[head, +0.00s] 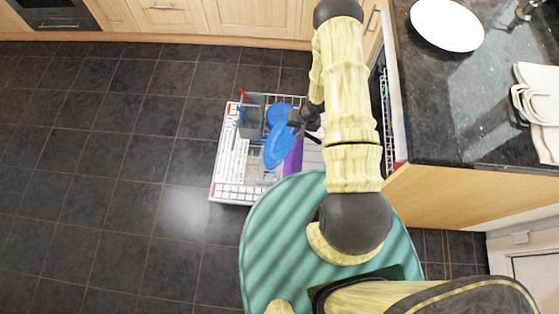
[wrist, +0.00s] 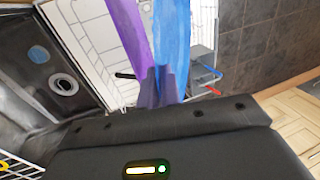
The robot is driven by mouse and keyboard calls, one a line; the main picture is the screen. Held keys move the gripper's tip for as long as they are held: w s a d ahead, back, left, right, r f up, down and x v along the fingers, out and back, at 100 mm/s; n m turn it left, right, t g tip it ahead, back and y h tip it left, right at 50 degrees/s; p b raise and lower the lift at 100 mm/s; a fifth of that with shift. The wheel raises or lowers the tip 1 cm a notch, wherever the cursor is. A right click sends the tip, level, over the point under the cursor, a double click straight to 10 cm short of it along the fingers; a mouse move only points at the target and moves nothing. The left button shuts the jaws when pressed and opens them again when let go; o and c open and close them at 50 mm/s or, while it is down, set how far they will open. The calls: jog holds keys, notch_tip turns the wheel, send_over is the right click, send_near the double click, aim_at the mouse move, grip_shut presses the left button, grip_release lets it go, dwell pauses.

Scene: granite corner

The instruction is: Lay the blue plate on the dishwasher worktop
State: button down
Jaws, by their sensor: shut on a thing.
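The blue plate (head: 278,148) stands tilted over the pulled-out dishwasher rack (head: 228,160). My gripper (head: 303,124) is at its right edge. In the wrist view the fingers (wrist: 160,84) are shut on the blue plate (wrist: 173,35), which appears nearly edge-on. I cannot tell whether its lower edge still touches the rack. A purple plate (head: 294,157) stands close beside it, and it also shows in the wrist view (wrist: 128,28). Another blue round piece (head: 280,112) shows just behind the blue plate. The dark granite worktop (head: 440,110) is at the right.
A white plate (head: 447,24) lies at the worktop's back, and a folded cloth (head: 540,90) at its right. The worktop's front middle is clear. A grey cutlery basket (head: 252,112) with red and blue handles stands in the rack. My arm spans between rack and worktop.

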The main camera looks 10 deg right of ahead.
notch_tip(320, 180, up, 37)
jog(key=a+n+g+p, duration=0.1)
jog(key=a+n+p, duration=0.2)
jog(key=p, duration=1.9)
jog(key=shift+f+n, duration=0.2)
jog(key=shift+n, duration=0.1)
